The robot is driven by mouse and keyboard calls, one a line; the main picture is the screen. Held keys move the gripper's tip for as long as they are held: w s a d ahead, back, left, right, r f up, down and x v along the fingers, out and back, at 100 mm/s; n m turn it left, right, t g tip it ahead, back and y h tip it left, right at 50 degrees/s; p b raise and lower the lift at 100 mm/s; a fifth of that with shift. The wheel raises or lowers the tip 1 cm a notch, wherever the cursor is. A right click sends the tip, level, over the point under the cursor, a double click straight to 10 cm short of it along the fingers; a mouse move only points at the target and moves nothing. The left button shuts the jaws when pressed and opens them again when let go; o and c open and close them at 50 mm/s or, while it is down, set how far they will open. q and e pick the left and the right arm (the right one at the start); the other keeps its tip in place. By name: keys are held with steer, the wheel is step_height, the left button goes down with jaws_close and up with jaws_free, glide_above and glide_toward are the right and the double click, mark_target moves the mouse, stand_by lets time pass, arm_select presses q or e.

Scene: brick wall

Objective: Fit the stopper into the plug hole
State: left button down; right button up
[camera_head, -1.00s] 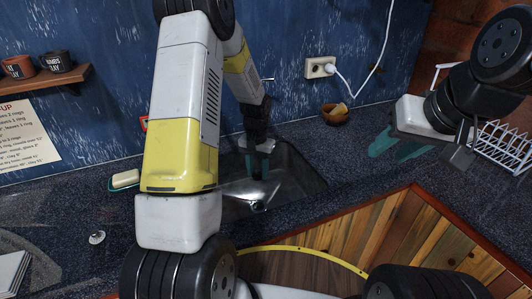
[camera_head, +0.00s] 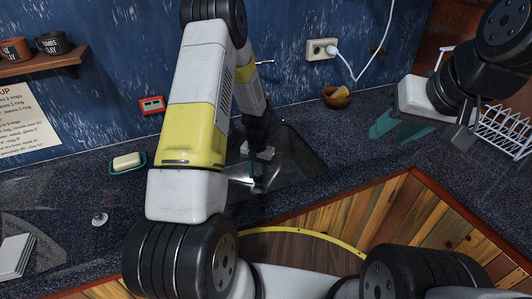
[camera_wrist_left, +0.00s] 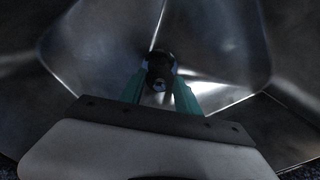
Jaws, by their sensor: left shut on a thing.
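My left gripper (camera_head: 258,181) reaches down into the metal sink (camera_head: 300,160). Its teal fingers are shut on a small dark round thing, which I take as the stopper (camera_wrist_left: 160,68), in the left wrist view. The fingers stand low over the basin floor near its bright middle. The plug hole is not clear in either view; the gripper and the held stopper cover that area. I cannot tell whether the stopper touches the basin. My right gripper (camera_head: 396,127) is open and empty above the counter at the right, its two teal fingers apart.
A small white round thing (camera_head: 100,219) lies on the dark counter (camera_head: 60,200) at the left. Soap in a green dish (camera_head: 128,162) is left of the sink. A bowl (camera_head: 336,97) stands behind, a white wire rack (camera_head: 505,133) at right.

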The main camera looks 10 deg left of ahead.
arm_select(q)
steer(key=shift+f, duration=2.15)
steer(key=shift+s+f, duration=0.2)
steer(key=shift+f, duration=0.65)
stand_by(0.8)
